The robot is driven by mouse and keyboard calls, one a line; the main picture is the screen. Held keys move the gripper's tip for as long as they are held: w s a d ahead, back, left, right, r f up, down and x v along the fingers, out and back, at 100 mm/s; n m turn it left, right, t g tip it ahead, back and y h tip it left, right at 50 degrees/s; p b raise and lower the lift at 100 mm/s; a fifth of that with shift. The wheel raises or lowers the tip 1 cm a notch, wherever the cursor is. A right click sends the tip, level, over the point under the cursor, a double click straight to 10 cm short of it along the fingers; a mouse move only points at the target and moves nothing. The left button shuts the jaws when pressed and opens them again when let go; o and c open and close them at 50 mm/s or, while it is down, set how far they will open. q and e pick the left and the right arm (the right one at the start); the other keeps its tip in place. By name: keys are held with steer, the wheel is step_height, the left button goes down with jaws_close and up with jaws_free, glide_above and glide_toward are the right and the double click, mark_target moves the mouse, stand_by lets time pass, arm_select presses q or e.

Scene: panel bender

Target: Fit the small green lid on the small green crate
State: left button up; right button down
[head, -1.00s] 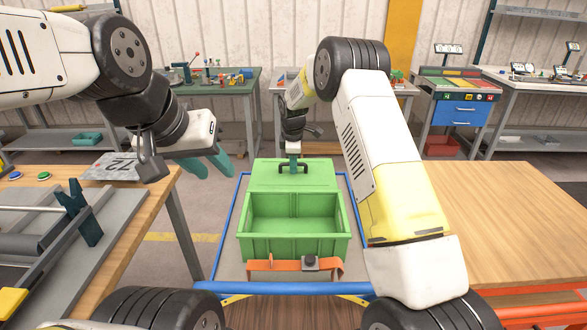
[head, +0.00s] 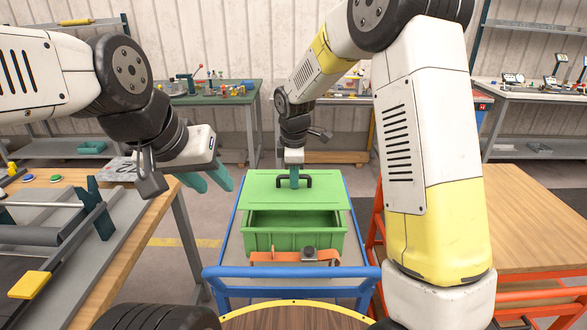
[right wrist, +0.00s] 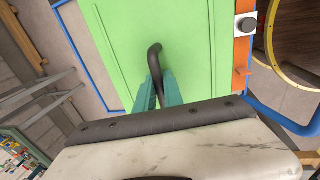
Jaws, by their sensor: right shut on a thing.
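The small green lid (head: 240,191) is held level by its black handle (head: 309,181) in my right gripper (head: 295,183). The teal fingers are shut on the handle, which also shows in the right wrist view (right wrist: 155,68). The open-topped small green crate (head: 294,242) is below the lid. The lid covers the rear part of the crate's opening, and a dark gap shows at the front. I cannot tell whether lid and rim touch. My left gripper (head: 209,180) is empty, with its teal fingers apart, left of the lid.
The crate stands on a cart with a blue rail (head: 290,272). An orange strap with a black knob (head: 309,253) is at the crate's front. A bench with a grey fixture (head: 62,240) is at left; a wooden-topped table (head: 535,215) is at right.

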mark_target(294, 195)
steer(key=shift+f, duration=3.15)
steer(key=shift+f, duration=0.25)
steer(key=c, duration=1.4)
jaws_free()
steer(key=r, duration=0.3)
steer(key=s+r, duration=0.1)
steer(key=r, duration=0.3)
steer(key=shift+s+r, duration=0.1)
steer(key=shift+s, duration=0.1)
steer(key=s+d+r+m+t, duration=0.1)
steer(key=s+d+r+m, duration=0.35)
steer(key=r, duration=0.35)
steer(key=s+d+r+m+t, duration=0.1)
steer(key=s+d+r+m, duration=0.1)
steer(key=s, duration=0.5)
steer(key=s+d+r+m+t+y, duration=0.1)
steer(key=s+d+r+m, duration=0.2)
steer(key=s+m, duration=0.3)
steer(key=s+d+r+m+t+y, duration=0.1)
steer(key=s+d+r+m, duration=0.1)
steer(key=s+d+m, duration=0.2)
steer(key=shift+s+d+r+m, duration=0.1)
steer(key=shift+s+r+m, duration=0.05)
steer(key=shift+s, duration=0.45)
steer(key=shift+s+d+r+m, duration=0.1)
steer(key=shift+s+m, duration=0.05)
steer(key=shift+s, duration=0.5)
steer(key=shift+s+d+r+m, duration=0.1)
steer(key=shift+s+r+m, duration=0.05)
steer(key=shift+s, duration=0.45)
